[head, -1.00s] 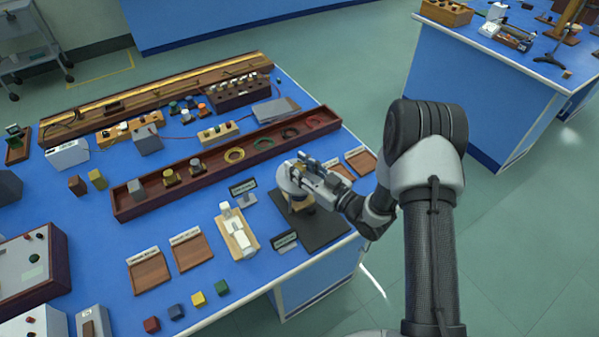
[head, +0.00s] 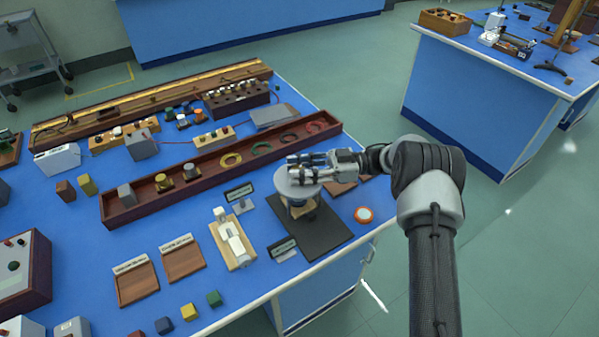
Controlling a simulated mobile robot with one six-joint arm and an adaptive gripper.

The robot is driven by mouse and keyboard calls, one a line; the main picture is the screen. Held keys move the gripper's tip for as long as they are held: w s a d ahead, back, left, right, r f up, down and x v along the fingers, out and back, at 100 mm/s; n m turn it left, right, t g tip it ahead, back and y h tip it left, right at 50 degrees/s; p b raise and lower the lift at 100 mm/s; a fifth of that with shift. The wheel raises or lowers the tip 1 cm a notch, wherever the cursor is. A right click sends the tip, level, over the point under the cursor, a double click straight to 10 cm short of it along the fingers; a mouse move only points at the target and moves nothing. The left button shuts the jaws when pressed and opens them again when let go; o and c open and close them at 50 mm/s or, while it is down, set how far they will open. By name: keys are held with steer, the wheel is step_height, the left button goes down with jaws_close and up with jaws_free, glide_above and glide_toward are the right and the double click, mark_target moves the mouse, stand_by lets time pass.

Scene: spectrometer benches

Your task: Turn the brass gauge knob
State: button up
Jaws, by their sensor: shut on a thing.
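The gauge (head: 296,184) is a round grey-topped instrument on a short stand. It stands on a dark square mat (head: 325,236) near the right end of the blue bench. My gripper (head: 300,168) lies across the gauge's top, reaching in from the right with its fingers pointing left. It is shut at the middle of the round top. The brass knob itself is hidden under the fingers, so its angle cannot be seen.
A small label stand (head: 240,192) and another (head: 284,248) stand beside the mat. A white device on a wooden base (head: 232,240) is to the left. A long wooden tray (head: 205,180) lies behind. An orange-and-white disc (head: 363,215) sits near the bench's right edge.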

steer(key=shift+a+n+g+h, duration=0.1)
steer(key=shift+n+g+h, duration=0.3)
steer(key=shift+n+g, duration=0.7)
steer(key=shift+g, duration=0.7)
steer(key=o, duration=1.1)
steer(key=shift+r, duration=0.1)
step_height(320, 180, up, 10)
steer(key=shift+f, duration=0.1)
